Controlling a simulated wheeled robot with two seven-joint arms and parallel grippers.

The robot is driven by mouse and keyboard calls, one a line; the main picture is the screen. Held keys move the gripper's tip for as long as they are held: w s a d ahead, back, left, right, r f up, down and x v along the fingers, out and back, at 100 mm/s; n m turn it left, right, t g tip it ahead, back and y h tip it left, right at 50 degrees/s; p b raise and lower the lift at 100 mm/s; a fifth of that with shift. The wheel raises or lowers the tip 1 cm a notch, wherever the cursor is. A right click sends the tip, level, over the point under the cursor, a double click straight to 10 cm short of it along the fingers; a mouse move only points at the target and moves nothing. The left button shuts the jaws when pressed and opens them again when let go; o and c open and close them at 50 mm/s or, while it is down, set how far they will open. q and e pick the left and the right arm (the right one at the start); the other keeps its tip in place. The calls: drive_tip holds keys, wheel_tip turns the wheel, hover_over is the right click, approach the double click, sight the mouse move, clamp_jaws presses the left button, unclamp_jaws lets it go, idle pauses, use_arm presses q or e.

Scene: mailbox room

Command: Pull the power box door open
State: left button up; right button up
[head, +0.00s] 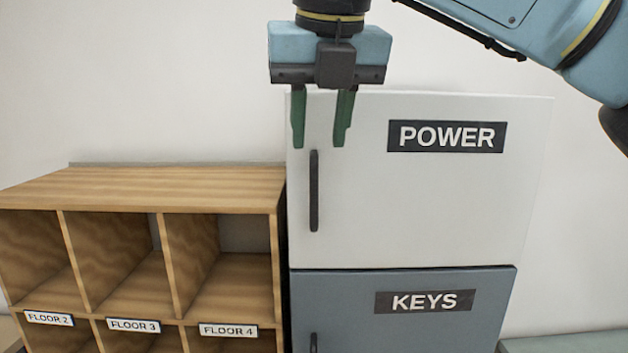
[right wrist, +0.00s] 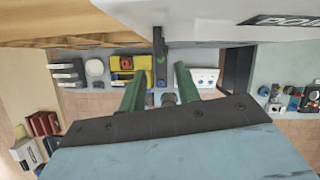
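The power box door (head: 430,205) is white with a POWER label and looks shut in the head view. Its dark vertical handle (head: 314,190) is near its left edge. My right gripper (head: 322,146) points down in front of the door's upper left, with its green fingers apart and their tips just above the handle in the picture. In the right wrist view the open gripper (right wrist: 160,82) shows the dark handle (right wrist: 160,52) beyond and between its fingers. I cannot tell whether they touch it. My left gripper is in neither view.
The blue-grey keys door (head: 400,312) is directly below the power door. A wooden shelf with floor labels (head: 150,190) stands close on the left. In the right wrist view several small items, including a yellow one (right wrist: 122,78), lie below. The wall is bare above the shelf.

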sight(315, 173)
drive_tip(key=x, duration=0.8)
drive_tip(key=shift+a+f+p, duration=0.1)
drive_tip(key=shift+f+p, duration=0.1)
drive_tip(key=shift+p, duration=0.15)
clamp_jaws()
